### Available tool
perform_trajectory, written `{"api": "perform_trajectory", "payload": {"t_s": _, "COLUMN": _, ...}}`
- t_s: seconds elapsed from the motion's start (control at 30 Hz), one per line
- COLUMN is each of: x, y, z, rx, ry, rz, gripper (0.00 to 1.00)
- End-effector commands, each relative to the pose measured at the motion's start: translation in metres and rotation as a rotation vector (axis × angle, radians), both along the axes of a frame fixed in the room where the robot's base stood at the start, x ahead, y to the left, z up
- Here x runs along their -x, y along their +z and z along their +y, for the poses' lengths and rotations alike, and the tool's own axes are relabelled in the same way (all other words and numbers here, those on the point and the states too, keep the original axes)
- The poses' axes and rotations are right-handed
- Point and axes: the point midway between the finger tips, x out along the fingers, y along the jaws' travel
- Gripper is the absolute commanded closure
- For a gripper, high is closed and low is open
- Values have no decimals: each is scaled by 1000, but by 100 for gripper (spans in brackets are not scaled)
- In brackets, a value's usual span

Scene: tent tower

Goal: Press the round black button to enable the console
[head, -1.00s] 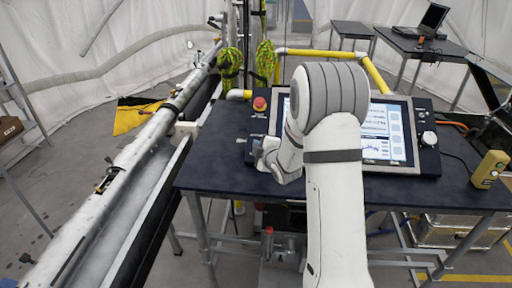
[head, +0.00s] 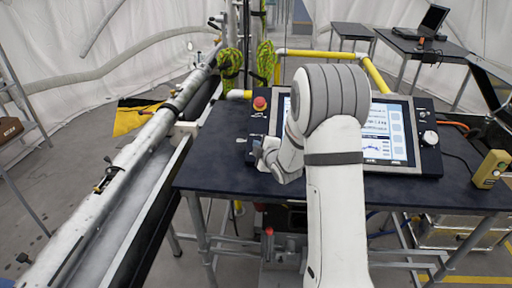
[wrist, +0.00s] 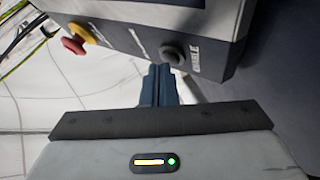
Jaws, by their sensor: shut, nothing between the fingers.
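The round black button (wrist: 173,52) is on the lower part of the console's (wrist: 140,22) side panel in the wrist view, with a white label beside it. My gripper (wrist: 160,72) is shut and empty. Its fingertips are just below and slightly left of the button in the wrist view; I cannot tell whether they touch it. In the head view, the console (head: 427,162) stands on the dark table, and my gripper (head: 257,149) is at its left front corner. My arm hides part of the console and I cannot make out the black button there.
A red emergency button on a yellow base (wrist: 75,43) sits on the same panel; it also shows in the head view (head: 260,103). A yellow box (head: 490,169) stands at the table's right. A long white tube (head: 130,160) runs along the table's left.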

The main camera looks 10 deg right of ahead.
Motion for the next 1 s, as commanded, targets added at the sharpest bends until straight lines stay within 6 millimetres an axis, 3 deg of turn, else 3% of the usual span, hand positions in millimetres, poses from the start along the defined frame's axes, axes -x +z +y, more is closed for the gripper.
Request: {"api": "perform_trajectory", "payload": {"t_s": 1.0, "x": 8, "y": 12, "z": 2, "rx": 0, "ry": -1, "rz": 1, "gripper": 100}}
